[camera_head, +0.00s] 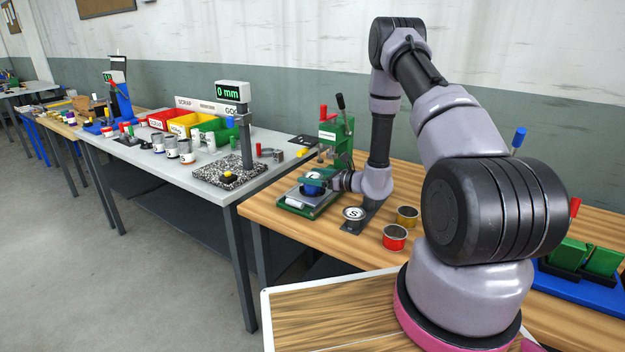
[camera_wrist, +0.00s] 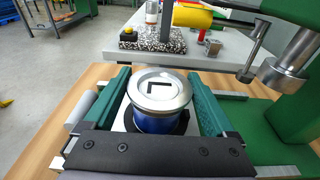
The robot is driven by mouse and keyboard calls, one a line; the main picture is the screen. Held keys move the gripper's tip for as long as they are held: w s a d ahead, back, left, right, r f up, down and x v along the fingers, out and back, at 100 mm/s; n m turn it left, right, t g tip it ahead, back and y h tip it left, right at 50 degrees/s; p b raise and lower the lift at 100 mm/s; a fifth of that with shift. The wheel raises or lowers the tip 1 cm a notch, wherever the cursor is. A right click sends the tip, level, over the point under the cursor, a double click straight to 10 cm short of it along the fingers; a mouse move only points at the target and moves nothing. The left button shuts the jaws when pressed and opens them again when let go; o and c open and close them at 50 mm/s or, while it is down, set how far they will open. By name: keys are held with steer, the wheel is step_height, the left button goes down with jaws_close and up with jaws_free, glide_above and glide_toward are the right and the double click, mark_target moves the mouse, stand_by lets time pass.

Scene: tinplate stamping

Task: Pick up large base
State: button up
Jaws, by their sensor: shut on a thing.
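The large base (camera_wrist: 160,90) is a round silver piece marked with a black L, with a blue body (camera_wrist: 155,123) below it. It stands upright between the two green fingers of my gripper (camera_wrist: 158,82), which are shut on it. In the head view, my gripper (camera_head: 325,183) is at the green press's plate, and the blue body (camera_head: 312,188) shows beside it. A dark ring is partly visible around the foot of the blue body. The near side of the foot is hidden by the gripper's black bar.
The green press (camera_head: 337,136) with its lever stands just behind. A grey table (camera_head: 140,158) with a gauge (camera_head: 240,120) and coloured bins is to the left.

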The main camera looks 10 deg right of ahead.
step_height(320, 180, up, 2)
steer(key=shift+r, duration=0.15)
steer(key=shift+s+d+r, duration=0.1)
steer(key=shift+s+d, duration=0.35)
steer(key=shift+d, duration=0.1)
steer(key=f+v, duration=0.3)
steer(key=v, duration=1.3)
steer(key=w+a+r+m+t+h, duration=0.3)
steer(key=w+r+m+t+h, duration=0.2)
steer(key=w+m+h, duration=0.5)
steer(key=s+d+f+n+g+y, duration=0.1)
steer(key=s+f+n+g+y, duration=0.1)
steer(key=s+n+y, duration=0.3)
steer(key=s+d+f+n+g+y, duration=0.2)
steer(key=s+n+g+y, duration=0.1)
steer(key=s+n+y, duration=0.2)
steer(key=shift+s+d+f, duration=0.25)
steer(key=shift+s+f, duration=0.1)
